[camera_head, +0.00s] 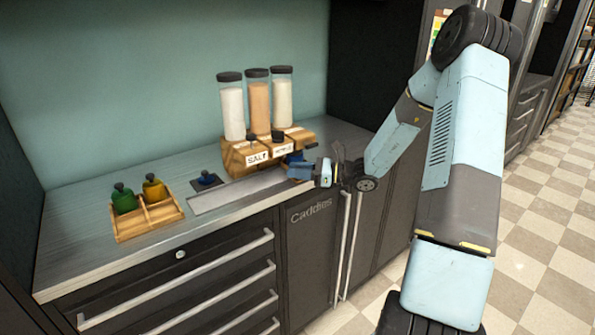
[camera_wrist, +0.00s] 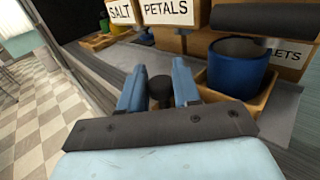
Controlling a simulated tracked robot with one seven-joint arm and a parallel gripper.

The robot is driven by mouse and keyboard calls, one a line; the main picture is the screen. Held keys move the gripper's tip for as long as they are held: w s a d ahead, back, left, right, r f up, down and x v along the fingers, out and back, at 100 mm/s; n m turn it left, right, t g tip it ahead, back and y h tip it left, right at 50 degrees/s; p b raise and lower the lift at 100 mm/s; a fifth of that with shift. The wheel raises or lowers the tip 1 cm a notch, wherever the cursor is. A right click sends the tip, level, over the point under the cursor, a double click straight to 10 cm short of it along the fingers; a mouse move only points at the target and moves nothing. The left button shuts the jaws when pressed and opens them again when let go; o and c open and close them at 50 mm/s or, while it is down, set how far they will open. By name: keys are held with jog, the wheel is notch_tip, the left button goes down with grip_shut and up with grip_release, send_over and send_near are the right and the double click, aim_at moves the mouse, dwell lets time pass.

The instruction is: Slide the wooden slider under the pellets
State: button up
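The wooden dispenser (camera_head: 236,162) stands on the counter with tall clear cylinders and labels for salt and petals. In the wrist view, a wooden slider (camera_wrist: 268,98) holding a blue cup (camera_wrist: 240,82) sits right of my fingers, below a partly hidden label (camera_wrist: 285,55) ending in "LETS". My gripper (camera_wrist: 158,88) has its two blue fingers on either side of a dark round knob (camera_wrist: 160,93). Whether they press on it, and whether the knob belongs to the slider, I cannot tell. In the head view, my gripper (camera_head: 322,172) is at the dispenser's right front.
A wooden tray (camera_head: 152,224) holds green (camera_head: 123,201) and yellow (camera_head: 154,190) containers at the left of the counter. A small blue piece with a dark knob (camera_head: 207,179) lies between the tray and dispenser. A flat grey strip (camera_head: 222,194) lies in front. Drawers sit below.

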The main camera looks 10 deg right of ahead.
grip_shut()
jog(key=shift+w, duration=0.1)
jog(key=shift+w+d+r, duration=0.1)
jog(key=shift+w+d, duration=0.2)
jog(key=shift+d, duration=0.4)
jog(key=shift+w+d, duration=0.25)
jog(key=shift+d, duration=0.4)
jog(key=shift+o, duration=1.4)
grip_release()
jog(key=shift+o, duration=0.7)
jog(key=shift+s, duration=0.1)
jog(key=v, duration=1.3)
jog(key=shift+d, duration=0.4)
jog(key=shift+s+d, duration=0.1)
jog(key=shift+s, duration=0.05)
